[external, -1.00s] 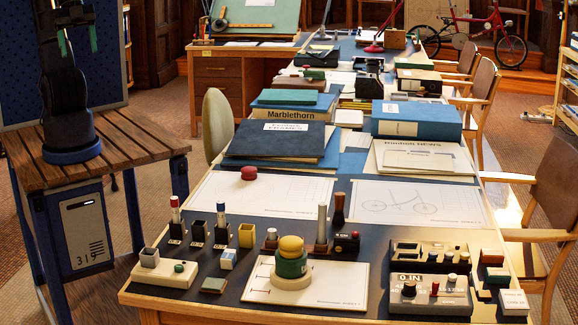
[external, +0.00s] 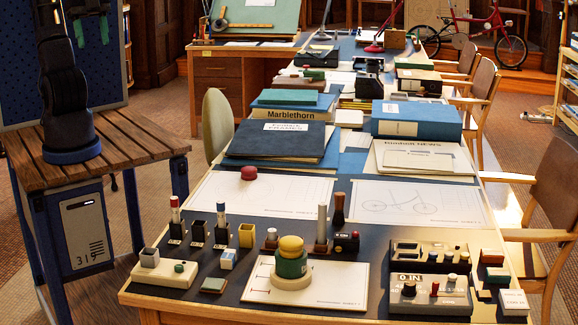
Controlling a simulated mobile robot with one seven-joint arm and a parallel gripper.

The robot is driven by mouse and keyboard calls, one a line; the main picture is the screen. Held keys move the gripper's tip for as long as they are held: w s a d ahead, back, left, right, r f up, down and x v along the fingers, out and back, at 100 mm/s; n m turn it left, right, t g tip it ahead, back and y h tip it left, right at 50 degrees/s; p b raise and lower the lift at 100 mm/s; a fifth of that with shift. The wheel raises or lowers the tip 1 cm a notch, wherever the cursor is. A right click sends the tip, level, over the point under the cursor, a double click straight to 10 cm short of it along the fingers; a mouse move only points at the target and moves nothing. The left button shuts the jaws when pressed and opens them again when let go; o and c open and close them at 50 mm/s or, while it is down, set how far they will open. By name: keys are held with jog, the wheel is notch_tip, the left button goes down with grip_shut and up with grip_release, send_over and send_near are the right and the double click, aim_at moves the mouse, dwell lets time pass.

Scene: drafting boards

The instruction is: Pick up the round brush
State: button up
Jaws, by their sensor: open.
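I cannot tell for sure which thing is the round brush. The closest match is a dark brown upright handle with a flared foot (external: 338,209), standing on the desk behind the small black box with the red button. My arm rises at the far left, over the slatted wooden stand, and runs out of the top of the picture.
A yellow and green round stack (external: 291,262) stands on a white sheet at the front. A grey cylinder (external: 322,229) stands close left of the brown handle. A red dome (external: 249,173) lies farther back. The drawing sheet (external: 418,204) is mostly clear.

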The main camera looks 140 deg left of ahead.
jog(key=w+a+f+n+g, duration=0.1)
jog(key=w+a+n, duration=0.2)
jog(key=w+a, duration=0.7)
jog(key=w+a+f+n+g, duration=0.1)
jog(key=w+a+f+n, duration=0.15)
jog(key=w+a, duration=0.75)
jog(key=n+g, duration=0.2)
jog(key=n, duration=0.5)
send_over(340, 194)
notch_tip(340, 194, down, 30)
jog(key=shift+s+a+f, duration=0.1)
jog(key=shift+s, duration=0.05)
notch_tip(340, 194, down, 6)
jog(key=shift+r, duration=0.1)
jog(key=shift+w+f, duration=0.2)
jog(key=shift+f, duration=2.35)
jog(key=c, duration=1.1)
